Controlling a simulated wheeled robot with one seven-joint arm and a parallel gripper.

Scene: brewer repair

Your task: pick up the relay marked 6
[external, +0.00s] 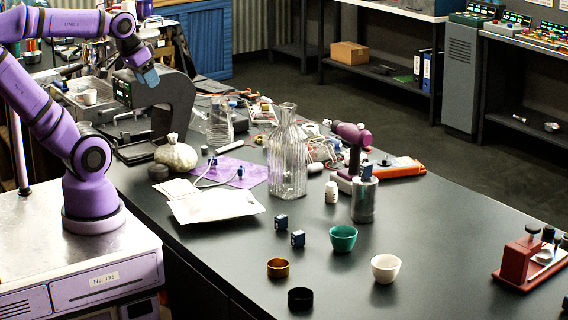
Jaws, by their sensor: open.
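Two small dark-blue boxes that look like relays stand on the dark bench near its front: one relay (281,222) and, just right of and nearer than it, another relay (297,239). A similar blue piece (366,171) sits on top of a grey metal canister (364,201). Any numbers on them are too small to read, so I cannot tell which is marked 6. My gripper (149,77) is raised at the upper left, far from these boxes and in front of a dark brewer machine (172,102). Its fingers are small in this view, and I see nothing held.
A ribbed glass bottle (287,160) stands mid-bench beside a white tray (215,205). A green cup (343,238), white cup (386,268), brass ring (278,268) and black ring (300,298) lie near the relays. A red device (530,262) stands far right. Bench between is clear.

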